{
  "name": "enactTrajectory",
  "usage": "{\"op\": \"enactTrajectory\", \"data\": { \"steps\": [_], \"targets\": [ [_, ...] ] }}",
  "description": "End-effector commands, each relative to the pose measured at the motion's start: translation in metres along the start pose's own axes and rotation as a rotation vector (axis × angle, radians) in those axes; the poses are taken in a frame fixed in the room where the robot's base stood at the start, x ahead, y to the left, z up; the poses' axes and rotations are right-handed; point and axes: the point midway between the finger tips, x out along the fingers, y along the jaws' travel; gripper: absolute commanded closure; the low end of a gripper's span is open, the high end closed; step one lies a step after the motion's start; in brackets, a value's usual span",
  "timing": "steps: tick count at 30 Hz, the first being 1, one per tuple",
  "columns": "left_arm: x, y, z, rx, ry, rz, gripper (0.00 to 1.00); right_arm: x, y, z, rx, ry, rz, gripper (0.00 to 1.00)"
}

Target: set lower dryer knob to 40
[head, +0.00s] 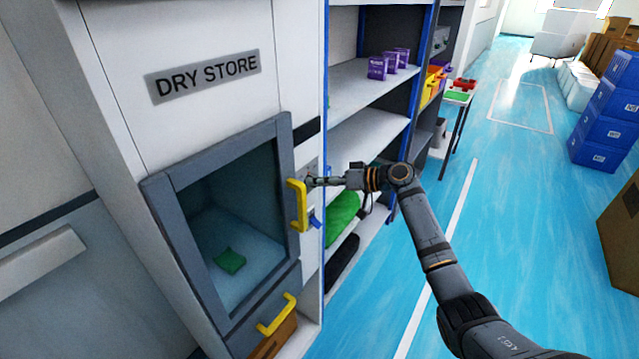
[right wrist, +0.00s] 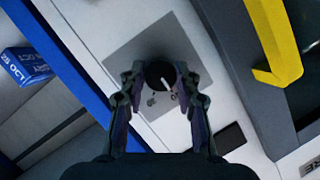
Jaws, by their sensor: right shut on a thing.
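The dryer knob is a round black knob (right wrist: 160,75) with a white pointer line, on a grey square plate (right wrist: 128,52) in the right wrist view. Small marks show on the plate beside it; I cannot read them. My right gripper (right wrist: 159,84) has its two fingers on either side of the knob, shut on it. In the head view my right gripper (head: 312,182) reaches the white panel just right of the dry store door (head: 225,215), and the knob is hidden there. My left gripper is not in view.
A yellow door handle (head: 297,206) stands out close beside my right gripper; it also shows in the right wrist view (right wrist: 272,45). A lower yellow handle (head: 277,315) is below. Shelves (head: 375,98) with purple boxes stand right of the panel. The blue floor (head: 500,220) is open.

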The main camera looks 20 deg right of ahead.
Motion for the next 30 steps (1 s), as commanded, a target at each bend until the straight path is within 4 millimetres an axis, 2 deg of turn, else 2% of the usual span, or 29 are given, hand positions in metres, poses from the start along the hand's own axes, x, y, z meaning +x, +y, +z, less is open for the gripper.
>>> {"op": "enactTrajectory", "data": {
  "steps": [7,8,12,23,26,30],
  "targets": [
    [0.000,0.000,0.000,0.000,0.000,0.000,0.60,0.000,0.001,0.001,0.001,-0.002,0.001,0.99],
    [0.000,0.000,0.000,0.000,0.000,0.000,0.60,0.000,0.001,0.001,0.001,-0.002,0.001,0.65],
    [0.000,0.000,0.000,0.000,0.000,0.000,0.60,0.000,0.001,0.001,0.000,-0.002,0.001,0.46],
    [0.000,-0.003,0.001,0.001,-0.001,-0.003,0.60,-0.005,0.001,0.001,-0.002,-0.001,0.003,0.45],
    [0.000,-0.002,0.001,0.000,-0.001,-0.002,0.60,-0.020,0.002,0.001,-0.003,-0.001,0.006,0.45],
    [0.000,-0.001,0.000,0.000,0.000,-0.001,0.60,-0.055,0.003,0.002,-0.003,-0.004,0.008,0.45]
  ]
}}
